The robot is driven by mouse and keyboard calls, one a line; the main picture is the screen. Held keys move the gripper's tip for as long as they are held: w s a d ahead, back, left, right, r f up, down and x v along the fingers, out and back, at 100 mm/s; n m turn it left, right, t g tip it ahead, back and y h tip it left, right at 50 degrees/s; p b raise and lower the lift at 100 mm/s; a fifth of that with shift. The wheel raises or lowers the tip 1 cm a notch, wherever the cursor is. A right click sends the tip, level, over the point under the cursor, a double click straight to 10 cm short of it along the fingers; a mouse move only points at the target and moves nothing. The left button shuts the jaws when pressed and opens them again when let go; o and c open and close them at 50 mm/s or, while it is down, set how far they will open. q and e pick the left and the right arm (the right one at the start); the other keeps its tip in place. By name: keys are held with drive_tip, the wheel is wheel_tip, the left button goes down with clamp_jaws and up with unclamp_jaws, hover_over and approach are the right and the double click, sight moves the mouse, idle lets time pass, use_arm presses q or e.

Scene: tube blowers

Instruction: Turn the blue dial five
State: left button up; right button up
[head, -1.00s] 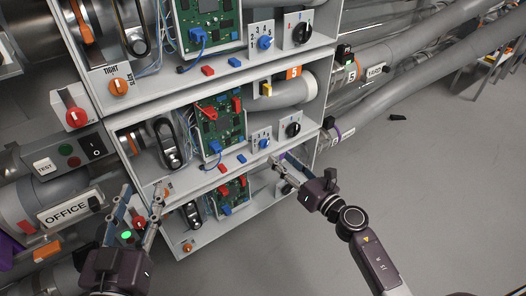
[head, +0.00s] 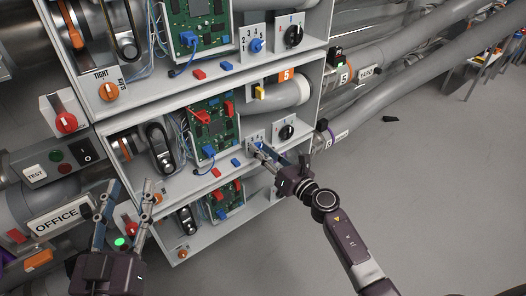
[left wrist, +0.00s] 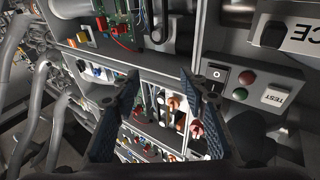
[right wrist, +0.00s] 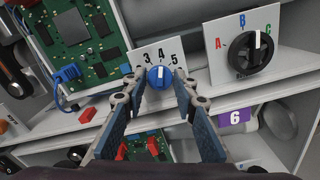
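A blue dial (right wrist: 158,77) sits on a white plate marked 3, 4 and 5 in the right wrist view, its pale pointer towards 4. In the head view this dial (head: 257,144) is on the middle shelf, partly hidden by my right gripper (head: 263,151). In the right wrist view, my right gripper (right wrist: 160,87) is open, its fingertips either side of the dial's lower part; contact cannot be told. Another blue dial (head: 256,46) is on the upper shelf, marked 3, 4, 5. My left gripper (head: 130,187) is open and empty at the lower left.
A black A-B-C dial (right wrist: 250,53) stands right of the blue dial, and a green circuit board (right wrist: 78,42) with a blue plug stands left. Red (head: 216,172) and blue (head: 236,162) blocks sit on the shelf's front edge. The floor at right is mostly clear.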

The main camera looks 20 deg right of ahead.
clamp_jaws()
use_arm(q)
drive_tip(key=shift+f, duration=0.1)
use_arm(e)
drive_tip(key=m+p, duration=0.2)
drive_tip(key=m, duration=0.1)
drive_tip(key=shift+m, duration=0.4)
drive_tip(key=m+p, duration=0.1)
drive_tip(key=m, duration=0.2)
drive_tip(key=shift+m, duration=0.3)
use_arm(q)
drive_tip(key=s+a+f+g+y, duration=0.1)
drive_tip(key=s+a+f+g, duration=0.1)
drive_tip(key=f, duration=0.6)
drive_tip(key=s+a+f+g+y, duration=0.1)
drive_tip(key=s+f+g+y, duration=0.1)
drive_tip(key=f+g, duration=0.5)
drive_tip(key=shift+s+a+f, duration=0.4)
drive_tip(key=shift+s+f, duration=0.5)
drive_tip(key=shift+f, duration=0.1)
use_arm(e)
drive_tip(key=shift+d+m, duration=0.1)
drive_tip(key=shift+m, duration=0.2)
drive_tip(key=o, duration=0.6)
unclamp_jaws()
drive_tip(key=shift+c, duration=0.2)
